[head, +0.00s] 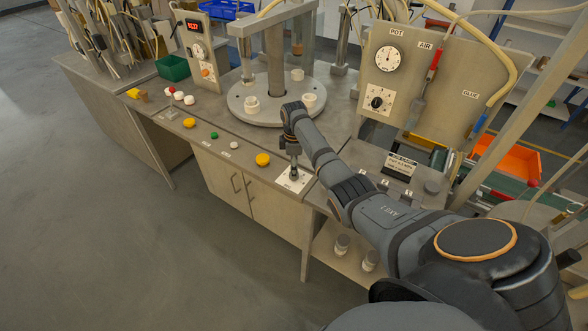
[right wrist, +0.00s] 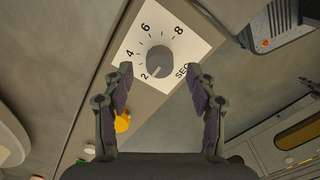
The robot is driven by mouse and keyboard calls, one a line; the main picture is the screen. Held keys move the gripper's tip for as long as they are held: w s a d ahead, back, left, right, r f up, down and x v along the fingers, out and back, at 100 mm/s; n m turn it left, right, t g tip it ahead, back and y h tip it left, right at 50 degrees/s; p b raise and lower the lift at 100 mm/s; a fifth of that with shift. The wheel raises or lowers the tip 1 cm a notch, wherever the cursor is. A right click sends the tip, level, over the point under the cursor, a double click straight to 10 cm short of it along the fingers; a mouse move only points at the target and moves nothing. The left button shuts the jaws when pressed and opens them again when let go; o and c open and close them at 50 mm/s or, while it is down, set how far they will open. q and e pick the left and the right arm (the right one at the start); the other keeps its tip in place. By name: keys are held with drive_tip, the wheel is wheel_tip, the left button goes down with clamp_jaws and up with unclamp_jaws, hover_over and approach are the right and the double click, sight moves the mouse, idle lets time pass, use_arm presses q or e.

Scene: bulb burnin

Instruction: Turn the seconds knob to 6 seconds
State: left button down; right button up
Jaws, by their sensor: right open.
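The seconds knob (right wrist: 160,61) is a round grey knob on a white dial plate (right wrist: 185,22) marked 2, 4, 6, 8 and SEC in the right wrist view. A faint pale line on the knob appears to point toward the 2. My right gripper (right wrist: 160,72) is open, with its fingertips apart on the two sides of the knob; I cannot tell whether they touch it. In the head view, my right gripper (head: 293,172) points down over the white plate (head: 303,184) on the bench's front edge, and the knob is hidden there. My left gripper is not in view.
Yellow (head: 263,159), white and green buttons line the bench edge left of the plate. A round turntable (head: 240,104) with white fixtures stands behind. To the right are a small labelled block (head: 402,164) and an upright panel (head: 425,65) with a gauge and another knob.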

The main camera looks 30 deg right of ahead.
drive_tip(key=shift+f, duration=1.05)
drive_tip(key=c, duration=1.1)
drive_tip(key=shift+c, duration=0.2)
